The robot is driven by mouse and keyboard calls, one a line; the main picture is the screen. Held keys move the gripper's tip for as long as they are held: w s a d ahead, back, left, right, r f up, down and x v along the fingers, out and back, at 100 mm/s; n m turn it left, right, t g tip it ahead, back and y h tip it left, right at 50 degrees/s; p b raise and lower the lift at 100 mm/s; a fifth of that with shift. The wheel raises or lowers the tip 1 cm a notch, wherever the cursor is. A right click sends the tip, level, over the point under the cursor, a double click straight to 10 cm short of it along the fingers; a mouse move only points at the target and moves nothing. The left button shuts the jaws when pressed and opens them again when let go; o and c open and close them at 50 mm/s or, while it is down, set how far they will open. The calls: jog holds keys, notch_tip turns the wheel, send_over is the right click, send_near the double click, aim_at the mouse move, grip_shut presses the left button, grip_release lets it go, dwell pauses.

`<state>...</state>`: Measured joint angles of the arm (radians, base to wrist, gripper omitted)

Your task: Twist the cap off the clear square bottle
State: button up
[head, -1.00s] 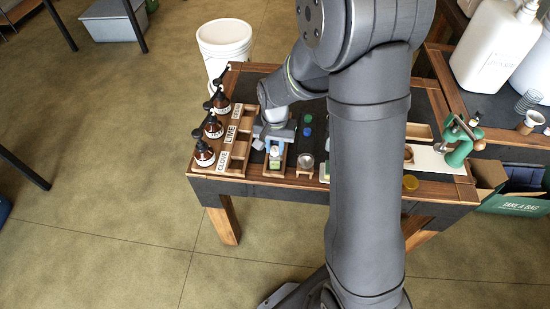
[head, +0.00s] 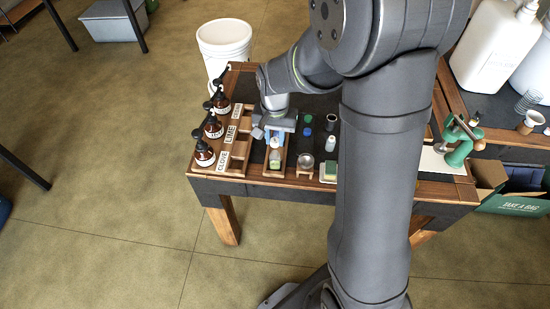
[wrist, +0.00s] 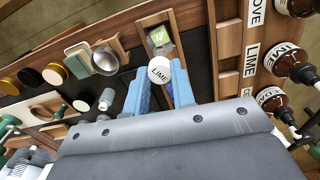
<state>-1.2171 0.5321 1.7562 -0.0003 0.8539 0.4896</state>
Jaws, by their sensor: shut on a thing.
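The clear square bottle (wrist: 162,39) with a green label is just beyond the cap, in a narrow wooden holder (wrist: 142,24). In the head view the bottle (head: 275,158) stands below my gripper (head: 274,139), towards the table's front edge. The cap lines up with the bottle's top; I cannot tell whether it still sits on the neck.
Brown pump bottles (head: 204,153) stand on a labelled wooden rack (head: 228,150) to the left. My arm hides part of the table.

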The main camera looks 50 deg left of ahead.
jog(key=shift+r, duration=0.55)
send_over(306, 148)
notch_tip(306, 148, down, 8)
jog(key=shift+s+r, duration=0.1)
jog(key=shift+s, duration=0.05)
jog(key=shift+f, duration=2.45)
jog(key=o, duration=0.9)
